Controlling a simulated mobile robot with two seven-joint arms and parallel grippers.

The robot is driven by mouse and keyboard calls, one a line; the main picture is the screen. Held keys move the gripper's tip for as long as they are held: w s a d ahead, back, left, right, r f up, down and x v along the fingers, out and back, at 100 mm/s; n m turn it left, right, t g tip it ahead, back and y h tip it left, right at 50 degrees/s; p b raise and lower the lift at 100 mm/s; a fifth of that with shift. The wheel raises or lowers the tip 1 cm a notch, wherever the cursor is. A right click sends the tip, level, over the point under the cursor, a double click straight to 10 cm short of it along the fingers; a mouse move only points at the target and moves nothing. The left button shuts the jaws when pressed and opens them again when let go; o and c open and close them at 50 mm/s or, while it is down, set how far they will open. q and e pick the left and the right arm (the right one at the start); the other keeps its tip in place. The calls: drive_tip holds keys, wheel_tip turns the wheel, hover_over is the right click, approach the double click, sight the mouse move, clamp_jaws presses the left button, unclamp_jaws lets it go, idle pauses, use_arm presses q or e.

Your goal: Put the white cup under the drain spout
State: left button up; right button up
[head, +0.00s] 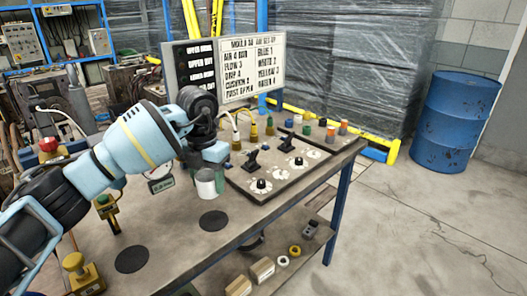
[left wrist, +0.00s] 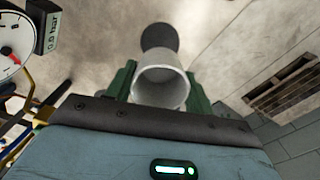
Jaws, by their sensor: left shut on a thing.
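The white cup (head: 206,186) is between the fingers of my left gripper (head: 211,179), close to the left edge of the valve panel. It looks about upright in the head view; whether its base touches the bench is unclear. In the left wrist view the cup (left wrist: 160,82) shows its open mouth, with the green fingers of my left gripper (left wrist: 159,88) shut on both sides. I cannot pick out the drain spout for certain; my left wrist and hand hide part of the panel's left side. My right gripper is not in view.
The bench (head: 180,245) bears a dark disc (head: 214,221) in front of the cup and another dark disc (head: 132,259) nearer. The panel (head: 283,176) has knobs, levers and coloured fittings. A gauge (head: 160,184) stands left of the cup. A sign board (head: 252,68) rises behind.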

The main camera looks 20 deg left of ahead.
use_arm(q)
drive_tip(key=shift+d, duration=0.1)
